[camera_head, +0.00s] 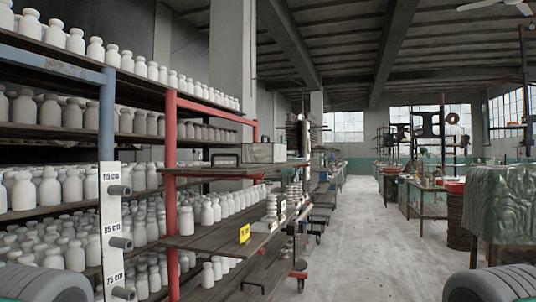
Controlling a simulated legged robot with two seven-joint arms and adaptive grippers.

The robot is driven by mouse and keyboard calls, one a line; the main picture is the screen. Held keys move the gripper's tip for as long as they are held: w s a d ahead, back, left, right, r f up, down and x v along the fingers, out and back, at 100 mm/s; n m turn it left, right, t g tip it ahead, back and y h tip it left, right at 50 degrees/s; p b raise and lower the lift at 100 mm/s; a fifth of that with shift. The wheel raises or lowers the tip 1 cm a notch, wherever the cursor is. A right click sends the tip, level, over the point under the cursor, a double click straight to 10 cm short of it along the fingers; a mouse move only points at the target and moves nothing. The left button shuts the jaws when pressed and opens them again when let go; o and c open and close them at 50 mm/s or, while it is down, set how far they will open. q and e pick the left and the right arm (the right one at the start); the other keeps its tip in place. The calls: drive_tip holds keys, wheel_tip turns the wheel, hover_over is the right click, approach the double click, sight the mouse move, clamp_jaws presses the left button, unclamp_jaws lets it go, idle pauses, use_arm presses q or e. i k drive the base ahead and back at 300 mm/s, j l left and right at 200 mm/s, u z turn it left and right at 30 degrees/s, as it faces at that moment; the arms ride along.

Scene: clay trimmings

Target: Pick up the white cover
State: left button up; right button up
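I cannot pick out a white cover for certain. Small stacks of pale, disc-like pieces stand on the middle board of the shelf unit (205,241); one stack (271,207) is near its right edge, another (293,194) is just behind. They are too small to tell whether they are covers. Many white lidded jars (50,188) fill the racks at left. A light grey box (264,152) sits on the upper board. Neither gripper is in view.
A white height strip (111,235) with pegs stands at near left beside a blue post (106,120). A red post (171,170) follows. Open concrete floor (365,235) runs down the middle. A green-draped block (500,203) and a dark barrel (457,222) stand at right.

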sight(262, 152)
drive_tip(key=i+l+z, duration=0.4)
drive_tip(key=i, duration=0.2)
drive_tip(key=i+z, duration=0.35)
drive_tip(key=i, duration=0.25)
drive_tip(key=i+l+u, duration=0.15)
drive_tip(key=i, duration=0.3)
drive_tip(key=i+l+u, duration=0.15)
drive_tip(key=i, duration=0.3)
drive_tip(key=i+l+u, duration=0.15)
drive_tip(key=i, duration=0.25)
drive_tip(key=i+l+u, duration=0.15)
drive_tip(key=i, duration=0.25)
drive_tip(key=l, duration=0.05)
